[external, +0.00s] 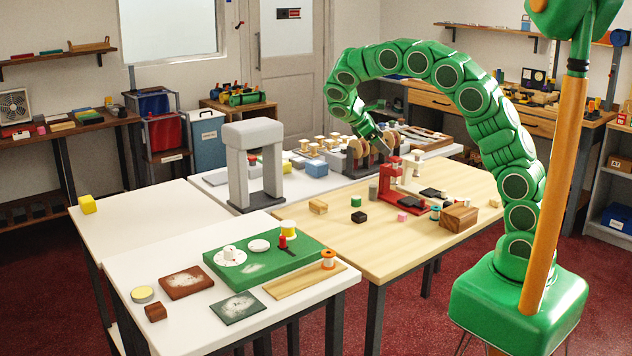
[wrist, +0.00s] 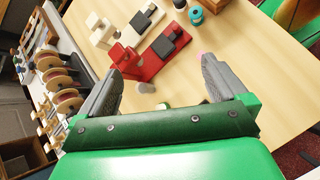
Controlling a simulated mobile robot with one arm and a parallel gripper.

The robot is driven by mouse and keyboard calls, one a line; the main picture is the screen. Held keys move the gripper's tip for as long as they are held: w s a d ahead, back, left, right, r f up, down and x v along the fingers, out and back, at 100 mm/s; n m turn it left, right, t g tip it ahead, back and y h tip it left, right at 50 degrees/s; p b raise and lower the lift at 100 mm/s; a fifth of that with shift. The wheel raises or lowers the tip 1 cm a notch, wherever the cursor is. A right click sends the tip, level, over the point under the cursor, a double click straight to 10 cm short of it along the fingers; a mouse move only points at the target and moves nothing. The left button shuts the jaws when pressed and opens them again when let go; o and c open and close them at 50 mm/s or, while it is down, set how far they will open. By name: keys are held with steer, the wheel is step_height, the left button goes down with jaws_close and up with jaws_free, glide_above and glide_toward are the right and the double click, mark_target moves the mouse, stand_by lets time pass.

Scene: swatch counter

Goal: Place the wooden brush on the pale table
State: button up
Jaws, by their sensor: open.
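I cannot pick out the wooden brush with certainty in either view. A light wooden table (external: 345,243) stands in the middle, beside white tables (external: 150,222) on the left; it also fills much of the wrist view (wrist: 255,95). My gripper (external: 381,132) hangs from the arched green arm near the back of the tables. In the wrist view, my gripper (wrist: 164,66) has its two grey fingers spread wide, with nothing held between them. A brown wooden block (external: 459,217) lies near the light table's right edge.
A red stand (external: 388,182) is on the light table, with small blocks around it. A rack of spools (external: 360,155) stands behind it. A grey arch (external: 252,165) stands to the left. The near white table carries a green board (external: 265,258). The left white table is mostly clear.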

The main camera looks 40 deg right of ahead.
steer(key=s+d+r+m+y, duration=0.1)
steer(key=s+r+m+y, duration=0.2)
steer(key=s, duration=1.2)
steer(key=s+d+r+m+y, duration=0.1)
steer(key=s+m+y, duration=0.25)
steer(key=s, duration=1.15)
steer(key=s+a+f+m+y, duration=0.1)
steer(key=s+m, duration=0.1)
steer(key=s, duration=0.3)
steer(key=s+a+f+m+y, duration=0.1)
steer(key=s+a+f+m, duration=0.1)
steer(key=s, duration=0.4)
steer(key=shift+a+t, duration=0.3)
steer(key=shift+t, duration=0.1)
